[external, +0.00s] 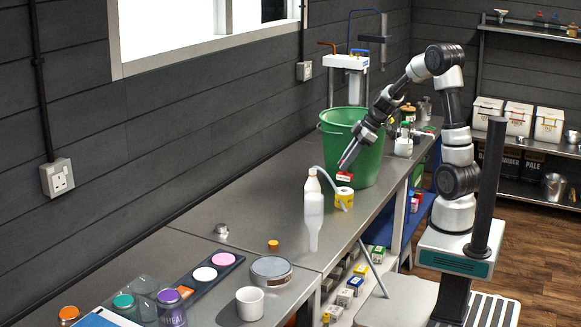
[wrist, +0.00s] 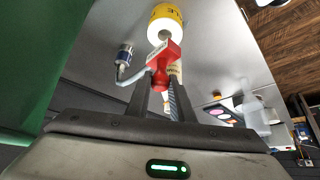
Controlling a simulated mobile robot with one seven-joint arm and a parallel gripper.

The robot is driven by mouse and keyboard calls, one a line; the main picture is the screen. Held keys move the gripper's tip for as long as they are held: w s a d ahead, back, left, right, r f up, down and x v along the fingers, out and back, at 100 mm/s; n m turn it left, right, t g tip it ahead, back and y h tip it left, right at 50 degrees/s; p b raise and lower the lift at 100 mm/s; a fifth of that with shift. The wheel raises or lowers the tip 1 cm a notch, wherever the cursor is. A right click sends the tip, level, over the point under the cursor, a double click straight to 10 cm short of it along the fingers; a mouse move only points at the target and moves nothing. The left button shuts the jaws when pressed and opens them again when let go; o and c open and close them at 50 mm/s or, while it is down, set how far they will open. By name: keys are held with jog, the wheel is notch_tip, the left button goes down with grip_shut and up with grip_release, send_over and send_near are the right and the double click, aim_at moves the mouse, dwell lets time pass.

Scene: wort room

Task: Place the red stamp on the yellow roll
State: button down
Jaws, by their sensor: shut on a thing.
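The red stamp (external: 344,176) is held in my gripper (external: 347,168), a little above the yellow roll in the external view. The stamp also shows in the wrist view (wrist: 163,64), between the two dark fingers of my gripper (wrist: 160,84). The yellow roll (external: 344,198) stands on the steel bench beside the green bucket. In the wrist view the yellow roll (wrist: 166,20) appears just beyond the stamp, its hollow core visible. A small gap seems to part stamp and roll; I cannot tell exactly.
The green bucket (external: 345,140) stands close behind the roll. A white wash bottle (external: 314,205) stands just left of the roll, its bent tube reaching toward it. A white mug (external: 250,303) and a metal tin (external: 271,269) are nearer the camera. The bench (external: 200,215) left of the bottle is largely clear.

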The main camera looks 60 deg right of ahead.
aim_at(345, 174)
jog(key=shift+f, duration=1.9)
jog(key=shift+f+b, duration=0.2)
jog(key=shift+b, duration=0.3)
jog(key=c, duration=1.6)
grip_release()
jog(key=shift+r, duration=0.1)
jog(key=shift+o, duration=0.2)
jog(key=shift+r+p, duration=0.25)
jog(key=shift+p, duration=0.25)
jog(key=v, duration=1.2)
jog(key=shift+f, duration=0.1)
